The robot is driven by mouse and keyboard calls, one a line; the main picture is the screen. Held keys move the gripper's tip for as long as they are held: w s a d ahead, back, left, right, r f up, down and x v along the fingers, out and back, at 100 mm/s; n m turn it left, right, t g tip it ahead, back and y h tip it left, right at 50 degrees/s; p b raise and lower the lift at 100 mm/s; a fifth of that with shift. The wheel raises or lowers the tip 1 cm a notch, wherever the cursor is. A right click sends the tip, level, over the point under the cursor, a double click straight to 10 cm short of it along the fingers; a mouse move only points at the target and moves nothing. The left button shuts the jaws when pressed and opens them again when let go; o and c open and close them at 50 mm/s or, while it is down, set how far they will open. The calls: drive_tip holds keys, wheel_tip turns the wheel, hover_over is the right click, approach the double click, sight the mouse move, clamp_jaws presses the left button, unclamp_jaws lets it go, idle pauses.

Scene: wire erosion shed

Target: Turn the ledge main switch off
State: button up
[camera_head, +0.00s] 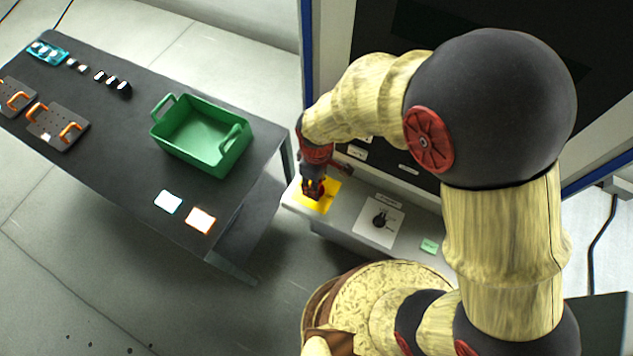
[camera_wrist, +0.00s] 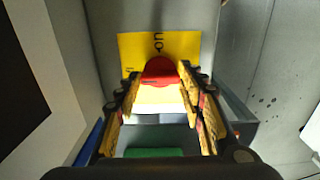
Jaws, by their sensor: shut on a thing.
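The main switch is a red knob (camera_wrist: 159,68) on a yellow plate (camera_wrist: 190,43) marked "on" in the wrist view. The yellow plate (camera_head: 328,190) lies at the left end of the grey ledge (camera_head: 345,235) in the head view. My gripper (camera_head: 313,192) reaches down over it and hides the knob there. In the wrist view my gripper (camera_wrist: 160,77) has its fingers on both sides of the red knob, shut on it. The knob's exact angle is hard to tell.
A black rotary knob (camera_head: 380,219) on a white plate and a green label (camera_head: 429,246) sit further right on the ledge. Left is a dark table (camera_head: 110,180) with a green crate (camera_head: 222,155), two cards and orange-handled plates (camera_head: 58,126). A floor gap separates table and ledge.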

idle(0.3)
drive_tip(key=o, duration=1.1)
drive_tip(key=shift+o, duration=0.4)
drive_tip(key=shift+r, duration=0.1)
wheel_tip(320, 180, up, 12)
